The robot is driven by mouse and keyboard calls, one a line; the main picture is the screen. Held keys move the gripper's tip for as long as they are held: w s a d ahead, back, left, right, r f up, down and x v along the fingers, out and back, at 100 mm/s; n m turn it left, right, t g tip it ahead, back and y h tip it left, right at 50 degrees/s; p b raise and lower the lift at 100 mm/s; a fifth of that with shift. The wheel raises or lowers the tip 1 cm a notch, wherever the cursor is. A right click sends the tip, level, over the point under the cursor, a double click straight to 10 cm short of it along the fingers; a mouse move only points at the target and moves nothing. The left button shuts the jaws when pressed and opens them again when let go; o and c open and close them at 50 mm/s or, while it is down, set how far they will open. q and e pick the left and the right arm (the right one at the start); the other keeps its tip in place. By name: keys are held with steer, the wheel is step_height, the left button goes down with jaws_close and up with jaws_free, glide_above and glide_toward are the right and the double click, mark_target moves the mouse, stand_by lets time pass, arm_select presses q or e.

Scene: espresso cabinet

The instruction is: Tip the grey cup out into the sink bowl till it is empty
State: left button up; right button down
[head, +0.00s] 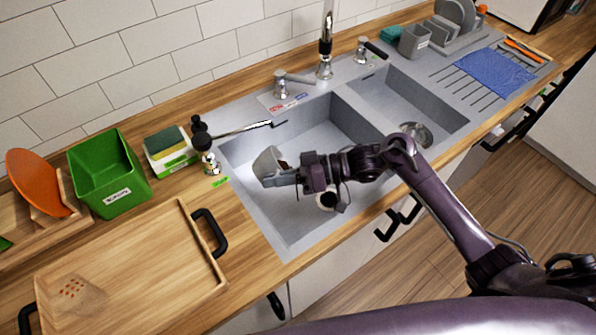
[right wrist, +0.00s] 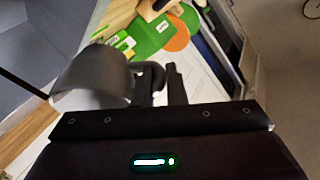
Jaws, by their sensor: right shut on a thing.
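A grey cup (head: 270,164) is held over the large left sink bowl (head: 318,133), near its left side. It is tilted well over, and it also shows at the left of the right wrist view (right wrist: 92,77). My right gripper (head: 287,175) reaches in from the right and is shut on the cup; its fingers show beside the cup in the right wrist view (right wrist: 158,84). The inside of the cup is mostly hidden, so I cannot tell whether anything is in it. No stream is visible below it. My left gripper is not in view.
A tap (head: 325,55) stands behind the bowls. A black-handled tool (head: 235,132) reaches over the bowl's back left corner. A green bin (head: 108,178), a sponge holder (head: 170,155) and a wooden tray (head: 135,275) are to the left. A smaller bowl (head: 408,100) lies right.

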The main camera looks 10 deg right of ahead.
steer(key=shift+w+d, duration=0.15)
steer(key=shift+d, duration=0.1)
steer(key=shift+a+r+y+b, duration=0.15)
steer(key=shift+y+b, duration=0.15)
steer(key=shift+b, duration=0.15)
steer(key=shift+y+b, duration=0.3)
steer(key=shift+b, duration=0.2)
steer(key=shift+d+r+y+b, duration=0.3)
steer(key=shift+d+y+b, duration=0.4)
steer(key=shift+d, duration=0.2)
